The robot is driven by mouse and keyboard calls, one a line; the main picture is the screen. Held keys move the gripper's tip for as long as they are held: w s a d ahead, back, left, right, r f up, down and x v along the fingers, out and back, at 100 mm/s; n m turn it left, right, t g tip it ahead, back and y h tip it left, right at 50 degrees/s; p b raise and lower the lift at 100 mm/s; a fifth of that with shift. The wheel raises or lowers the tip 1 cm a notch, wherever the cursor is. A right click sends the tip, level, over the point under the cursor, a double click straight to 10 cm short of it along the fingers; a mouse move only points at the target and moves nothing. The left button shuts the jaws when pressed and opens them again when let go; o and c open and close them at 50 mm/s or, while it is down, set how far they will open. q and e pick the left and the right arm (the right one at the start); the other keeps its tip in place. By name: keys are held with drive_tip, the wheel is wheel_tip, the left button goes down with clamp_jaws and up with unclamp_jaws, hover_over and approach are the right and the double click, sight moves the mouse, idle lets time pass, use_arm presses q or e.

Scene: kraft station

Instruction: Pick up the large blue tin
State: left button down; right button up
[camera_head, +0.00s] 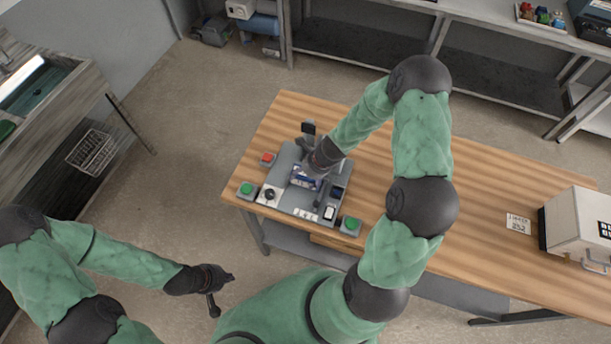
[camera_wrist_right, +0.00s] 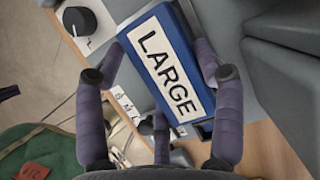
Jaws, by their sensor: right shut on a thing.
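The large blue tin (camera_wrist_right: 165,62) is a blue box with a white label reading "LARGE". It fills the middle of the right wrist view. In the head view the tin (camera_head: 303,181) shows partly, over the grey panel on the table. My right gripper (camera_head: 309,173) is shut on it, with fingers on both sides of the tin in the wrist view; the hand covers part of it in the head view. I cannot tell whether the tin touches the panel. My left gripper (camera_head: 222,292) is empty and open, with its fingers spread, over the floor left of the table.
The grey panel (camera_head: 284,163) carries a black knob (camera_head: 270,194) and other small fittings. Green and red buttons (camera_head: 267,158) sit around it on the wooden table (camera_head: 385,160). A white machine (camera_head: 578,228) stands at the right.

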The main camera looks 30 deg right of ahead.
wheel_tip(320, 180, up, 10)
drive_tip(key=p, duration=0.7)
drive_tip(key=shift+r, duration=0.2)
